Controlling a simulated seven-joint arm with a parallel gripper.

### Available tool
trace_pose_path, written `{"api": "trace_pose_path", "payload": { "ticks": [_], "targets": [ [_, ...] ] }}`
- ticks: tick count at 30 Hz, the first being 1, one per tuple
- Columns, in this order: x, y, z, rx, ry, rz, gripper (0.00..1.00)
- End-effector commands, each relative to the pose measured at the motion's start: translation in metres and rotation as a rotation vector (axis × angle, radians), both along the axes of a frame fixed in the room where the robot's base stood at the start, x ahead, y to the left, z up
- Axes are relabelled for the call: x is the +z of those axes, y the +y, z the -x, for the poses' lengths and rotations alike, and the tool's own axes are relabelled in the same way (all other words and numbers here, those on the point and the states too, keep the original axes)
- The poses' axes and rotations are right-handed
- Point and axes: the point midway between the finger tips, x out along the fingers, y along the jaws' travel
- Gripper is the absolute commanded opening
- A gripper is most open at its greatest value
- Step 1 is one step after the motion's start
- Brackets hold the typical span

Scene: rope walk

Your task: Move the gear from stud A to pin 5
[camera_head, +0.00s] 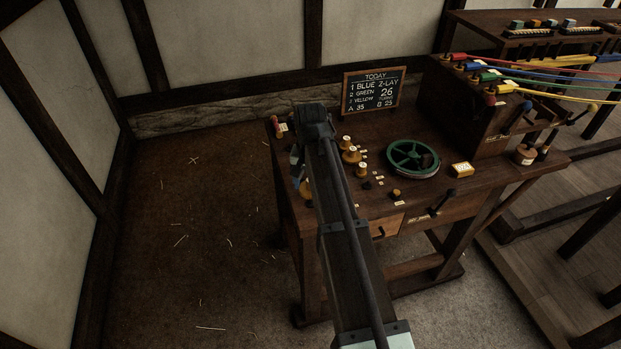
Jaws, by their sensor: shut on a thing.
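My gripper (298,178) is small in view at the left part of the bench, mostly hidden beside and behind my own arm. It is shut on a brass-coloured piece, seemingly the gear (306,189), of which only a part shows. Several brass gears or knobs stand in a slanting row right of my arm, among them an upper one (346,141), a middle one (351,155) and a lower one (361,169). Small white labels lie beside them, too small to read, so I cannot tell which is stud A or pin 5.
A green spoked wheel (413,158) lies on the wooden bench (440,190). A chalkboard (373,91) stands at its back, reading A 35 and B 25. A red-topped handle (276,125) is at the left corner. Coloured ropes (540,80) run off a raised box at the right.

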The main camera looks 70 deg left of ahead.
Motion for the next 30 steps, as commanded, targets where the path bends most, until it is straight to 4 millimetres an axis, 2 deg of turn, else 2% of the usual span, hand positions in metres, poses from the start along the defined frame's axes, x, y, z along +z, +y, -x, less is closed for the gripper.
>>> {"api": "trace_pose_path", "payload": {
  "ticks": [30],
  "targets": [
    [-0.039,0.0,0.0,0.0,0.0,0.001,0.41]
  ]
}}
